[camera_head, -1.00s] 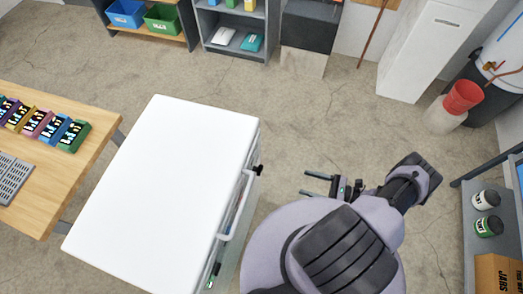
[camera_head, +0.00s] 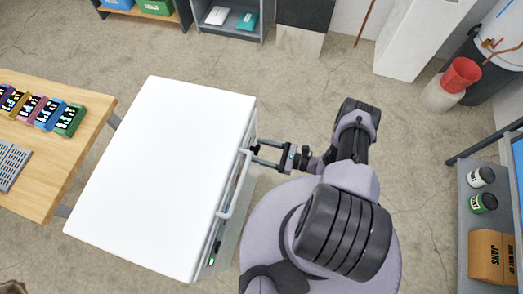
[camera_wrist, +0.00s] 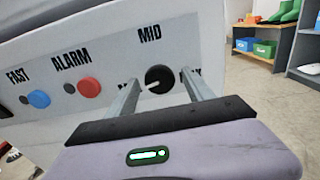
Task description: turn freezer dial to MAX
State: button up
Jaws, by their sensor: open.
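The white chest freezer (camera_head: 165,175) stands left of my body in the head view. Its control panel (camera_wrist: 115,75) fills the wrist view, with labels FAST, ALARM and MID. The black dial (camera_wrist: 158,79) sits under MID, its pale pointer mark towards the lower left. The labels at either side of the dial are partly hidden by my fingers. My gripper (camera_wrist: 163,88) is open, with one finger on each side of the dial; I cannot tell whether they touch it. In the head view my gripper (camera_head: 262,152) reaches the freezer's right side by the handle (camera_head: 234,185).
A red button (camera_wrist: 89,87) and a blue button (camera_wrist: 39,99) are left of the dial. A wooden table (camera_head: 40,190) with several coloured boxes stands left of the freezer. A shelf with jars (camera_head: 484,203) is at the right. Floor behind the freezer is clear.

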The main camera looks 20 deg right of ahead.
grip_shut()
